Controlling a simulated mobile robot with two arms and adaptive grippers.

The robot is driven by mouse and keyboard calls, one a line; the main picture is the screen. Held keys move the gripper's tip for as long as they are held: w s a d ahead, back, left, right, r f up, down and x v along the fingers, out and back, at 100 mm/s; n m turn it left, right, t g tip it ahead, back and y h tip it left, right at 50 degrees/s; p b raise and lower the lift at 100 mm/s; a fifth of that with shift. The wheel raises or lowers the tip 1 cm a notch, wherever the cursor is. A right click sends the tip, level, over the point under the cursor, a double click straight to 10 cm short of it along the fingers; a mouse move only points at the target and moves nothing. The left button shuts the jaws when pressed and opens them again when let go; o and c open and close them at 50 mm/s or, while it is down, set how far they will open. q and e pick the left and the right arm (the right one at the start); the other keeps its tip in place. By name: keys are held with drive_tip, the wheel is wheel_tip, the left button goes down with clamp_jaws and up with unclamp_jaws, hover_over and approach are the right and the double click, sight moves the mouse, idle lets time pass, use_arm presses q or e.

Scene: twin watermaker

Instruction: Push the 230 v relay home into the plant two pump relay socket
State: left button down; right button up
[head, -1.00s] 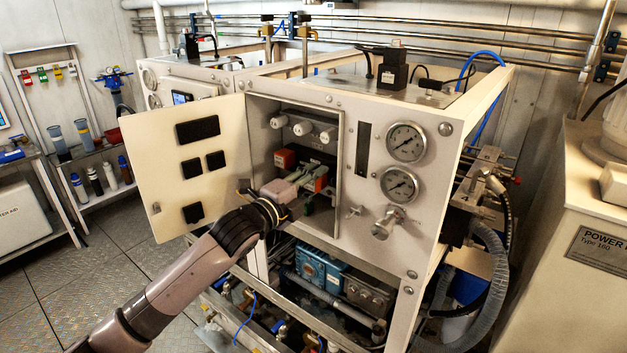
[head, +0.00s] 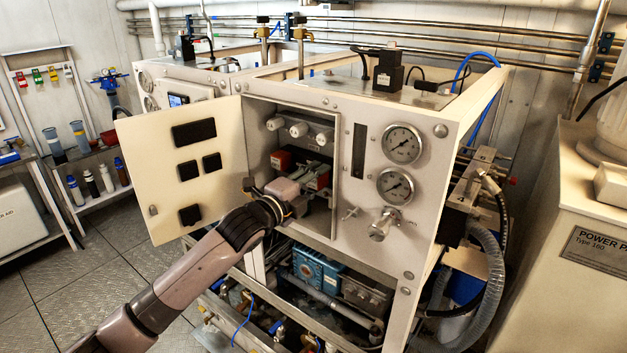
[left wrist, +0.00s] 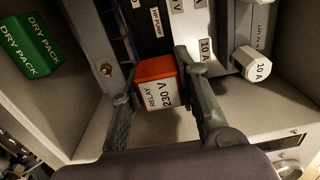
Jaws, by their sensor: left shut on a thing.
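The 230 V relay (left wrist: 155,85) is an orange-red block with a white face marked "RELAY 230 V" in the left wrist view. My left gripper (left wrist: 152,85) is shut on it, with one grey finger on each side. In the head view my left gripper (head: 308,174) reaches into the open cabinet, and the red of the relay (head: 320,181) shows between its fingers. The relay's far end points at the cabinet's inside. The pump relay socket is not clearly visible, so I cannot tell how far the relay sits in it. My right gripper is not in view.
The cabinet door (head: 190,180) stands open at the left. Another red block (head: 281,160) sits left of the gripper. White fuse knobs (head: 299,129) are above. A green dry pack (left wrist: 33,45) and a 10 A fuse (left wrist: 252,62) flank the relay in the wrist view.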

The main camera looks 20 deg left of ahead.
use_arm(q)
drive_tip(key=shift+w+d+r, duration=0.15)
drive_tip(key=shift+w+d, duration=0.1)
drive_tip(key=shift+w, duration=0.35)
drive_tip(key=shift+w, duration=0.15)
drive_tip(key=c, duration=1.2)
unclamp_jaws()
drive_tip(key=shift+w+d, duration=0.1)
drive_tip(key=shift+o, duration=0.2)
drive_tip(key=v, duration=1.2)
